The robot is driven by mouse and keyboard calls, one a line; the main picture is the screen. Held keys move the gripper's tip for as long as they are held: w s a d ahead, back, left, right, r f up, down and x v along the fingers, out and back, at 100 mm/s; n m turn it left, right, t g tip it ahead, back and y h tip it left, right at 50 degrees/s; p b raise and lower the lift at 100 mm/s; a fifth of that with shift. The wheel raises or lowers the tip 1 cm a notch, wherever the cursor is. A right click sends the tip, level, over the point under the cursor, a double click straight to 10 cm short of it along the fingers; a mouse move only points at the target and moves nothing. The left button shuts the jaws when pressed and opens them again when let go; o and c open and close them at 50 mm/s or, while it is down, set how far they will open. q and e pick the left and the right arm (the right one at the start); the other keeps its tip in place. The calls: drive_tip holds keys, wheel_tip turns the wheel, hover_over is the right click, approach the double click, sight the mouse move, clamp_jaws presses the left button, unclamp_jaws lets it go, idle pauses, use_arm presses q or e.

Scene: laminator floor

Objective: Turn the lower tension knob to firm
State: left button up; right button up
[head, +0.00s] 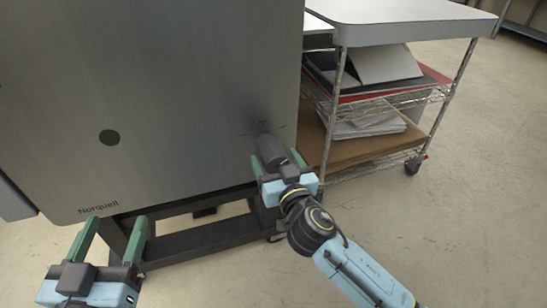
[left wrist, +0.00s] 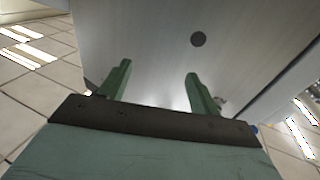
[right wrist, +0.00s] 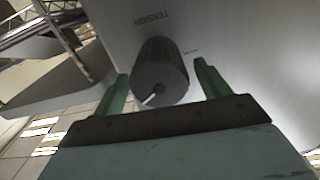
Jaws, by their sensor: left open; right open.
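The lower tension knob (head: 270,149) is a dark ribbed cylinder on the lower right of the grey machine panel (head: 180,80). In the right wrist view the knob (right wrist: 158,72) carries a pale pointer line, with the word TENSION printed beside it. My right gripper (head: 278,165) is open at the knob, one finger on each side. In the right wrist view gaps show between the fingers (right wrist: 163,88) and the knob; contact is not visible. My left gripper (head: 112,238) is open and empty, low at the left, and its fingers (left wrist: 157,85) point at the panel.
A dark round disc (head: 109,137) is on the panel, above the Norquell lettering. A dark stand (head: 190,243) supports the machine. A wire cart (head: 345,120) with papers and boards stands close on the right. The floor (head: 460,220) at the right is clear.

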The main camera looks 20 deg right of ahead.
use_arm(q)
drive_tip(key=shift+s+d+r+t+h, duration=0.1)
drive_tip(key=shift+r+t+h, duration=0.25)
drive_tip(key=shift+r, duration=0.35)
use_arm(e)
drive_tip(key=shift+w, duration=0.95)
drive_tip(key=c, duration=1)
drive_tip(key=shift+o, duration=0.2)
